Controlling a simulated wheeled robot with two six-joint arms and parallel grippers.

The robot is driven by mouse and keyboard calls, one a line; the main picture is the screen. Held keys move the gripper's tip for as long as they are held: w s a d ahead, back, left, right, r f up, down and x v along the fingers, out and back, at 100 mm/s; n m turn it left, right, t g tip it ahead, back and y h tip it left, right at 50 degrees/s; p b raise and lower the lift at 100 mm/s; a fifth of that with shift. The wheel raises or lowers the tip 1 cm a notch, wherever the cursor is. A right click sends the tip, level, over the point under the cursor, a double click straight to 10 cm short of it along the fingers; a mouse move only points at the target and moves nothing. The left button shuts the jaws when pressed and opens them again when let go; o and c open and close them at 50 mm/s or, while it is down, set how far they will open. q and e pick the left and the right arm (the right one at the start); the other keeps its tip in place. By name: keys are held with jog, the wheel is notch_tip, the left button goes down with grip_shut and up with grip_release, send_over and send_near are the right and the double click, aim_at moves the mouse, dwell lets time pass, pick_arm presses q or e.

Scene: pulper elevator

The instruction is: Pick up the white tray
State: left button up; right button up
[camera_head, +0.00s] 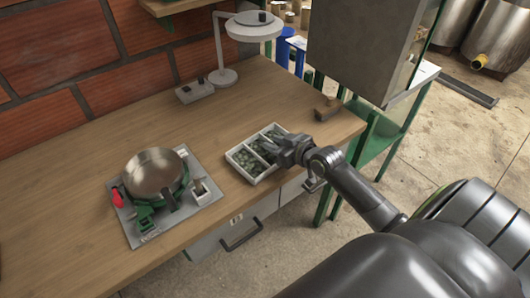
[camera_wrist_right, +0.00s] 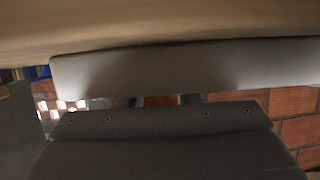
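The white tray (camera_head: 237,165) lies on the wooden table near its front edge in the head view. It has compartments holding small dark green pieces. My right gripper (camera_head: 277,150) is at the tray's right side, with its fingers over or beside that rim; exact contact cannot be told. In the right wrist view a pale band (camera_wrist_right: 185,68), seemingly the tray's wall, crosses close in front of the gripper (camera_wrist_right: 160,101). A gap shows between the two dark fingertips there, so they look apart. My left gripper is not in view.
A grey plate (camera_head: 140,228) with a metal pan (camera_head: 153,172) stands to the left. A white lamp (camera_head: 222,76) stands behind. A small wooden-handled object (camera_head: 327,108) is near the table's right corner. A grey cabinet (camera_head: 350,45) rises behind it. The table's middle is clear.

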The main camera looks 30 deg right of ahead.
grip_shut()
jog(key=shift+r, duration=0.15)
